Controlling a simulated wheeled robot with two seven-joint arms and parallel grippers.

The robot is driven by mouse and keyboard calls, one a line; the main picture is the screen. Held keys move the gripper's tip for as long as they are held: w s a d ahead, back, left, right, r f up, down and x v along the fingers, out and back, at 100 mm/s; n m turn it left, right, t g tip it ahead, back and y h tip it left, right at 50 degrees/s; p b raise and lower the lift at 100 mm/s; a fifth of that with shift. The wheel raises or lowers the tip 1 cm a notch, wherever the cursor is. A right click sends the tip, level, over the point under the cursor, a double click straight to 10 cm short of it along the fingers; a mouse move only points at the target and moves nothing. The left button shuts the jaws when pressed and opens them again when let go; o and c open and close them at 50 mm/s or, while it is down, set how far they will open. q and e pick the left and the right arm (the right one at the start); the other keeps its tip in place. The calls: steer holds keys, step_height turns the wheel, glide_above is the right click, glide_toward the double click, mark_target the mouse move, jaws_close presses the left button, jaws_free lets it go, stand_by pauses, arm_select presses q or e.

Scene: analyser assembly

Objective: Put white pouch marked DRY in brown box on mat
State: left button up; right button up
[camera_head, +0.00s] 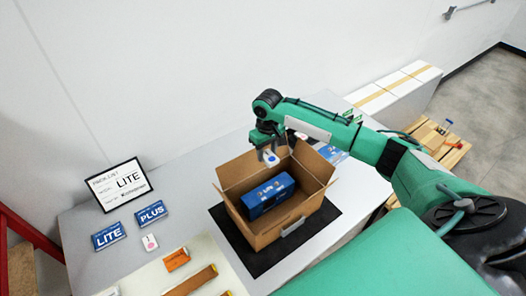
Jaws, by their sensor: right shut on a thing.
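The open brown box (262,238) stands on the black mat (318,222) with its flaps spread outward. A blue analyser case (268,192) lies inside it. My right gripper (268,154) is above the back part of the box, pointing down. It is shut on a small white pouch (270,159) with a blue mark. The lettering on the pouch is too small to read. The pouch is over the opening, near the back flaps, and appears clear of the case. My left gripper is not in view.
A LITE pack-list sign (119,185) stands at the left. Blue LITE (108,236) and PLUS (151,213) cards lie in front, with a small white item with a reddish mark (150,242). Orange (176,259) and brown (192,281) pieces lie nearby. White boxes (395,90) stand at the back.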

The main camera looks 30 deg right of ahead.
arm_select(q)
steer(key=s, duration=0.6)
arm_select(e)
steer(key=shift+s+f, duration=0.25)
steer(key=shift+f, duration=0.8)
step_height(320, 180, down, 3)
steer(key=b, duration=1)
glide_above(267, 187)
step_height(267, 187, down, 7)
steer(key=shift+f, duration=0.2)
steer(key=shift+f+p, duration=0.25)
steer(key=shift+p, duration=0.05)
steer(key=shift+f, duration=0.9)
steer(key=shift+f+b, duration=0.3)
steer(key=shift+f, duration=0.4)
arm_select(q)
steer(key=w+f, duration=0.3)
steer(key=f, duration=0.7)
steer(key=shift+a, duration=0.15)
arm_select(e)
steer(key=shift+f, duration=0.25)
